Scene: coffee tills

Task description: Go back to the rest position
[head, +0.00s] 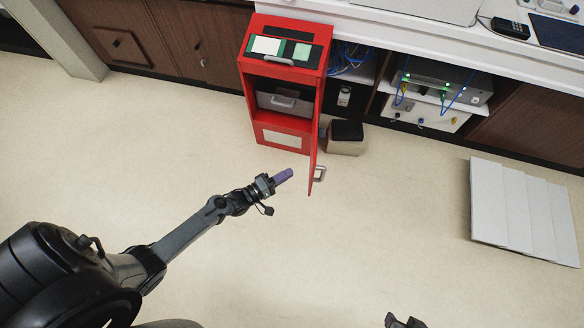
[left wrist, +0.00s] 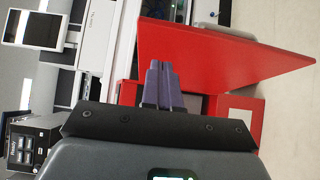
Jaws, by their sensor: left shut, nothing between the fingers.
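My left gripper (head: 284,176) is in the middle of the head view, in front of the red cabinet (head: 254,121) and left of its open red door (head: 314,150). Its purple fingers are together and empty. In the left wrist view the shut fingers (left wrist: 162,68) point toward the red cabinet, and the red door (left wrist: 215,58) spreads to the right. At the bottom edge of the head view a small dark piece (head: 405,322) shows, perhaps part of my right gripper; its fingers cannot be made out.
A small bin with a black top (head: 346,137) stands right of the cabinet. Pale stacked panels (head: 524,210) lie on the floor at right. A white counter (head: 440,30) with shelves and a cabled device (head: 446,78) runs along the back. The floor in the middle is clear.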

